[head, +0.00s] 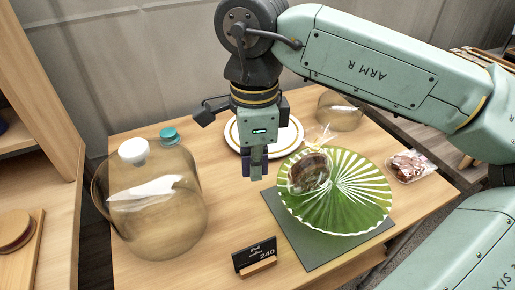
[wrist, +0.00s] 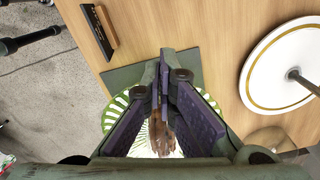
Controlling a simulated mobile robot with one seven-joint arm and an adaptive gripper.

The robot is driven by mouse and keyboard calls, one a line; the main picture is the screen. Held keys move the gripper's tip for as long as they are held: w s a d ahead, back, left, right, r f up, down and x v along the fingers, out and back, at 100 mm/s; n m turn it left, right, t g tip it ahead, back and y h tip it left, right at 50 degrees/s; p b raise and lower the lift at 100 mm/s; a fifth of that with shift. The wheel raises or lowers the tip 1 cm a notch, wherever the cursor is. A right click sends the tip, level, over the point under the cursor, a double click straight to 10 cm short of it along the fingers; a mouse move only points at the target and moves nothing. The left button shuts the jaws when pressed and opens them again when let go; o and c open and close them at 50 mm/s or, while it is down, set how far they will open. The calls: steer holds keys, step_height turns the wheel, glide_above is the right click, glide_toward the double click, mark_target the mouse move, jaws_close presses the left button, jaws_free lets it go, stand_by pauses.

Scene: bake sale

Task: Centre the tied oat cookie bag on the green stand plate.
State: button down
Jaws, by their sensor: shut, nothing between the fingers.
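The tied oat cookie bag (head: 309,172), clear wrap around a brown cookie, rests on the green and white striped stand plate (head: 345,205). It sits toward the plate's upper left edge, off the middle, with its gathered top pointing up and back. My gripper (head: 256,170) is shut and empty, pointing down just left of the bag and apart from it in the head view. In the wrist view the shut fingers (wrist: 160,85) cover much of the plate (wrist: 112,112). Part of a brown shape shows behind them, probably the bag, mostly hidden.
A grey-green mat (head: 312,250) lies under the plate. A price sign (head: 254,257) stands in front. Glass domes (head: 155,205) stand left. A white gold-rimmed plate (head: 290,139) is behind my gripper, with another dome (head: 340,112) beyond. A second wrapped bag (head: 410,166) lies right.

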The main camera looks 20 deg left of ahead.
mark_target(310, 171)
steer(key=d+f, duration=0.1)
steer(key=w+d+f+p, duration=0.1)
steer(key=f, duration=0.1)
steer(key=w+d+f, duration=0.1)
steer(key=shift+d+f+p, duration=0.2)
steer(key=shift+d+p, duration=0.05)
steer(key=shift+p, duration=0.1)
steer(key=shift+d, duration=0.1)
